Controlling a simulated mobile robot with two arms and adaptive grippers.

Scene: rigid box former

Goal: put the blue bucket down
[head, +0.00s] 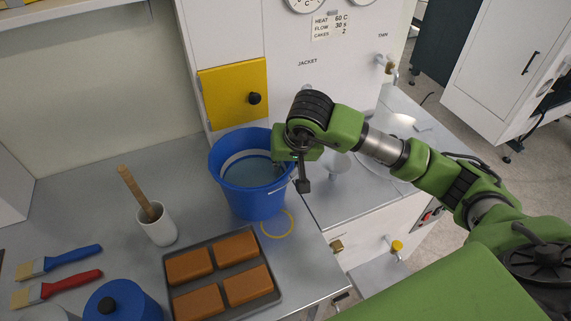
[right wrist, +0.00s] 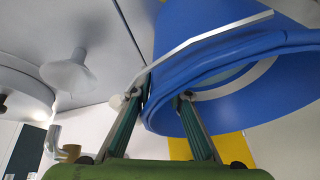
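The blue bucket (head: 246,196) appears above the grey counter beside a yellow ring (head: 279,224), overlapping part of the ring in the head view. I cannot tell whether its base touches the counter. My right gripper (head: 279,170) is at the bucket's right rim. In the right wrist view, the bucket (right wrist: 220,70) fills the upper right. The fingers of my right gripper (right wrist: 165,100) straddle its rim, one outside and one inside, closed on the wall. My left gripper is not in view.
Two brushes and a blue lidded pot (head: 122,301) lie farther left. A white machine with a yellow door (head: 232,92) rises behind.

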